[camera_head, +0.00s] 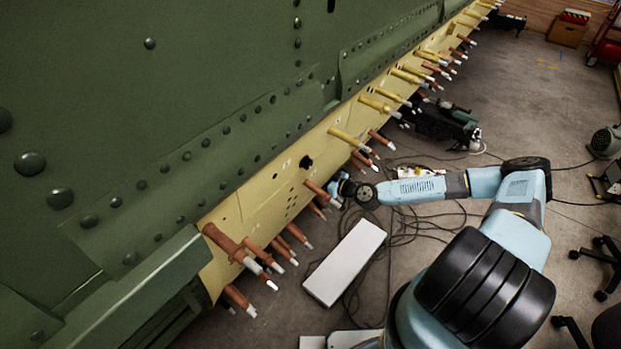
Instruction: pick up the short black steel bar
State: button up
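My arm reaches in from the lower right, and my gripper (338,188) is at the yellow strip (262,197) along the lower edge of the green fuselage panel (190,90). It is close to a copper-coloured pin (318,190). The gripper is small and partly hidden by its own wrist, so I cannot tell whether it is open or shut, or whether it holds anything. I cannot make out a short black steel bar. A small dark spot (306,162) shows on the strip just left of the gripper; I cannot tell whether it is a hole or a part.
Several copper and yellow pins stick out along the strip. A white box (345,262) is on the floor below the gripper, with loose black cables (408,226) around it. A dark machine (440,122) is beyond the arm. Open floor (540,100) lies to the upper right.

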jog(key=shift+w+a+f, duration=0.1)
jog(key=shift+w+a, duration=0.1)
jog(key=shift+a, duration=0.1)
jog(key=shift+c, duration=0.5)
jog(key=c, duration=1.2)
